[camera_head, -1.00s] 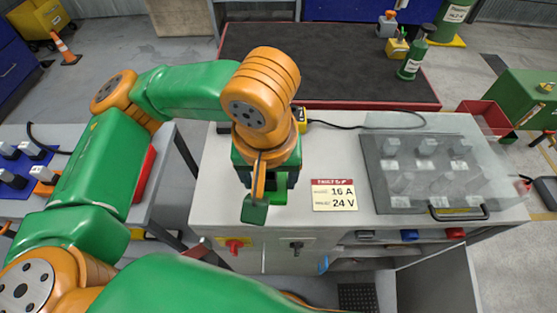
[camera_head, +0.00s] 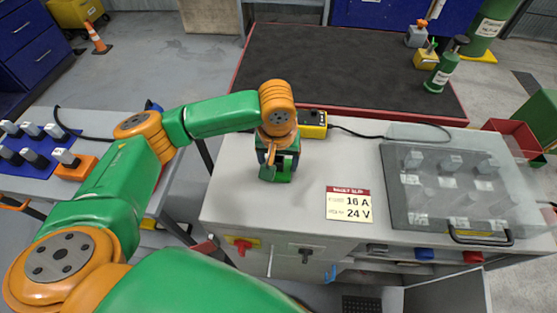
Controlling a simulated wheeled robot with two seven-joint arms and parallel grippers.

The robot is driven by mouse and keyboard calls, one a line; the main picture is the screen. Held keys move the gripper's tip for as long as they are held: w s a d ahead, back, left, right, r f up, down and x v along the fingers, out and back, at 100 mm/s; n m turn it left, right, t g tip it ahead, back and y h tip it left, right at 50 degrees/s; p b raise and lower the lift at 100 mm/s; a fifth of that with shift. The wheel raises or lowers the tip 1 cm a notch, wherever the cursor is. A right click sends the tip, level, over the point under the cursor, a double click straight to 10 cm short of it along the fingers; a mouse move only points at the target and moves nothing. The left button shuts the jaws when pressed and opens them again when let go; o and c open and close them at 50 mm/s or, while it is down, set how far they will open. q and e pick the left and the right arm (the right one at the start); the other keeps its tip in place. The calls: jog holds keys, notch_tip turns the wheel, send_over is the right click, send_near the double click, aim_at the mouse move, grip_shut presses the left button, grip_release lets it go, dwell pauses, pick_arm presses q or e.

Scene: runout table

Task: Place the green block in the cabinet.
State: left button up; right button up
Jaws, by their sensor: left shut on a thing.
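My left gripper (camera_head: 278,166) points down at the near left of the white cabinet top, left of the rating label. Whether the block touches the top is hard to tell. The white cabinet (camera_head: 285,215) has switches on its front and a low open compartment at the right, with a grey door panel (camera_head: 445,295) swung out. My right gripper is not in view.
A clear cover (camera_head: 455,180) over several grey blocks takes up the right of the top. A yellow device (camera_head: 313,125) with a black cable stands behind my gripper. The label (camera_head: 348,204) lies in front. A side table (camera_head: 130,190) with a blue tray stands left.

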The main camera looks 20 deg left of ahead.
pick_arm(q)
jog(key=o, duration=1.4)
